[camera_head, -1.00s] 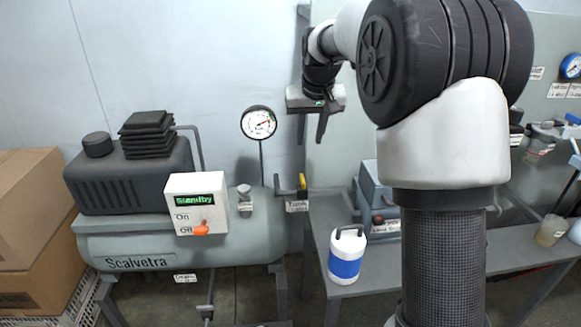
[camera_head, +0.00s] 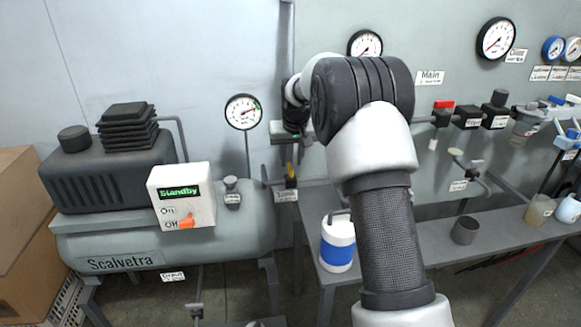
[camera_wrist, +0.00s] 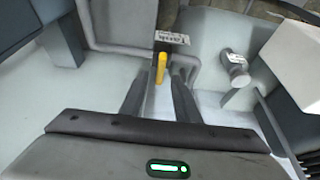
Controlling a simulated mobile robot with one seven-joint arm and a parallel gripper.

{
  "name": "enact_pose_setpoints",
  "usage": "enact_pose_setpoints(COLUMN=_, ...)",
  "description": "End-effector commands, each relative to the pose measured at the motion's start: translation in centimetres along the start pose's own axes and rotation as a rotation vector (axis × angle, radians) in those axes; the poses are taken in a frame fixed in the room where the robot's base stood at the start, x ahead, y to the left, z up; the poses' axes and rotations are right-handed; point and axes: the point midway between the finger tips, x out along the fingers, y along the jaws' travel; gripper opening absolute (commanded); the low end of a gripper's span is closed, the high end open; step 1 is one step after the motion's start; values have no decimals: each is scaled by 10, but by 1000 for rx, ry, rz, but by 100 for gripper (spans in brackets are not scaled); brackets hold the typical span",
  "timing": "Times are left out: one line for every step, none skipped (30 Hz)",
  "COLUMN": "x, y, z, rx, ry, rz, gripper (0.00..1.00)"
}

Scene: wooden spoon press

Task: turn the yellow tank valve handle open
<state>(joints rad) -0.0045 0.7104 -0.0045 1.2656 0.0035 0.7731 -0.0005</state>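The yellow tank valve handle (camera_head: 290,170) stands upright on a grey pipe at the right end of the compressor tank, above a white "Tank" label (camera_head: 286,196). In the wrist view the handle (camera_wrist: 160,68) points toward me and lies between the two fingertips, with the label (camera_wrist: 172,37) just beyond it. My gripper (camera_wrist: 161,78) is open, with a dark finger on each side of the handle. A gap shows on both sides; I cannot tell whether either finger touches. In the head view my gripper (camera_head: 290,152) is just above the handle, its fingers partly hidden.
The compressor tank (camera_head: 240,232) carries a control box (camera_head: 182,195) reading "Standby" and a round gauge (camera_head: 243,112). A grey bench (camera_head: 400,243) at right holds a white-and-blue canister (camera_head: 337,243). A dark cup (camera_head: 465,230) stands farther right. A grey pipe rises behind my gripper.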

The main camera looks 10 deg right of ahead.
Motion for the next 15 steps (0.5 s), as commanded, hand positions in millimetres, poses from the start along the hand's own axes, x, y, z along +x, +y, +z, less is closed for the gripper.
enact_pose_setpoints(x=10, y=0, z=1, rx=0, ry=-1, rz=0, gripper=29)
enact_pose_setpoints(x=13, y=0, z=1, rx=0, ry=-1, rz=0, gripper=29)
enact_pose_setpoints(x=17, y=0, z=0, rx=0, ry=-1, rz=0, gripper=29)
enact_pose_setpoints(x=20, y=0, z=0, rx=0, ry=-1, rz=0, gripper=29)
enact_pose_setpoints(x=22, y=0, z=0, rx=0, ry=-1, rz=0, gripper=29)
enact_pose_setpoints(x=24, y=0, z=0, rx=0, ry=0, rz=0, gripper=29)
enact_pose_setpoints(x=25, y=0, z=0, rx=0, ry=0, rz=0, gripper=29)
enact_pose_setpoints(x=26, y=0, z=0, rx=0, ry=1, rz=0, gripper=29)
enact_pose_setpoints(x=27, y=0, z=0, rx=0, ry=1, rz=0, gripper=29)
enact_pose_setpoints(x=27, y=0, z=-1, rx=0, ry=1, rz=0, gripper=29)
enact_pose_setpoints(x=27, y=0, z=-1, rx=0, ry=1, rz=0, gripper=29)
enact_pose_setpoints(x=27, y=0, z=-1, rx=0, ry=1, rz=0, gripper=29)
enact_pose_setpoints(x=27, y=0, z=-1, rx=0, ry=1, rz=0, gripper=29)
enact_pose_setpoints(x=27, y=0, z=-1, rx=0, ry=1, rz=0, gripper=29)
enact_pose_setpoints(x=27, y=0, z=-1, rx=0, ry=1, rz=0, gripper=29)
